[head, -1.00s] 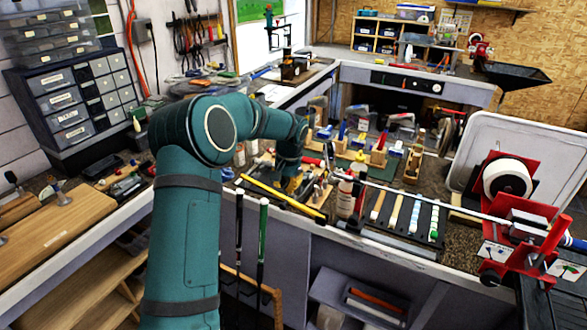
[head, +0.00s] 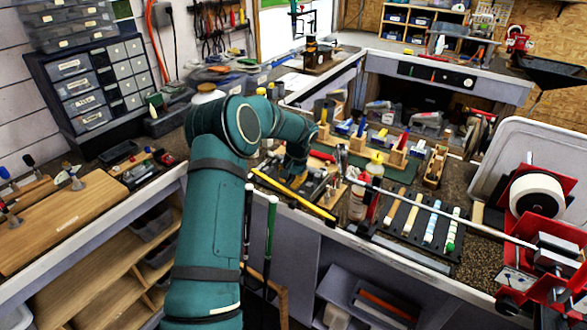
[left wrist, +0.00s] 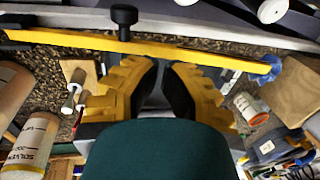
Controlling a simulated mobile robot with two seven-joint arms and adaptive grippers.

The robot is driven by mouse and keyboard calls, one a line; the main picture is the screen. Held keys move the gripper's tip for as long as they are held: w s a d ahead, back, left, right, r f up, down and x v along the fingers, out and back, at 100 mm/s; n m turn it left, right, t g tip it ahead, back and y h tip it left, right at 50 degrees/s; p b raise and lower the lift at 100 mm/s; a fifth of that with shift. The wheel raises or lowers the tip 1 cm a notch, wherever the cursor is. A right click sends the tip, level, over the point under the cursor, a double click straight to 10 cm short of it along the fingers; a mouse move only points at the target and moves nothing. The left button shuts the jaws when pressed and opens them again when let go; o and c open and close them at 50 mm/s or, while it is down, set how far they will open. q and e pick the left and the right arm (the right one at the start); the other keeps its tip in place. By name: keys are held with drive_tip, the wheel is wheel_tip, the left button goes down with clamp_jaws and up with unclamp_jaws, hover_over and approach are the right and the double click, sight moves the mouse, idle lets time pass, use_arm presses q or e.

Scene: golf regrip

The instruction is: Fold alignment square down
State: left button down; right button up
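A long yellow bar with a black knob, apparently the alignment square, lies along the front edge of the bench in the head view (head: 318,208). It also crosses the top of the left wrist view (left wrist: 210,55). My left gripper (left wrist: 163,75) has yellow fingers with dark pads. A gap shows between the pads, with nothing held in it. The bar lies just beyond the fingertips, and I cannot tell whether they touch it. In the head view, my left gripper (head: 296,180) is small and partly hidden behind the bar's middle. My right gripper is not in view.
A solvent bottle (head: 359,197) stands right of the bar; a solvent container (left wrist: 30,145) is at left in the wrist view. A shaft (head: 455,216) runs to the red vise (head: 545,205). Grips lie on a dark tray (head: 408,224). Clubs (head: 270,235) hang at the front.

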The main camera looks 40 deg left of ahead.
sight(287, 192)
use_arm(q)
drive_tip(key=shift+x, duration=1.6)
drive_tip(key=b+x, duration=0.2)
drive_tip(key=shift+a+f+b, duration=0.1)
drive_tip(key=shift+f+b, duration=0.2)
drive_tip(key=shift+f, duration=0.1)
drive_tip(key=shift+r, duration=0.1)
drive_tip(key=shift+r+p, duration=0.4)
drive_tip(key=v, duration=0.1)
drive_tip(key=p+v, duration=0.1)
drive_tip(key=v, duration=0.1)
drive_tip(key=shift+a+r+p, duration=0.1)
drive_tip(key=shift+a+p, duration=0.1)
drive_tip(key=shift+p, duration=0.1)
drive_tip(key=a+v, duration=0.2)
drive_tip(key=v, duration=0.8)
drive_tip(key=shift+d+r, duration=0.25)
drive_tip(key=shift+d, duration=0.1)
drive_tip(key=shift+s, duration=0.1)
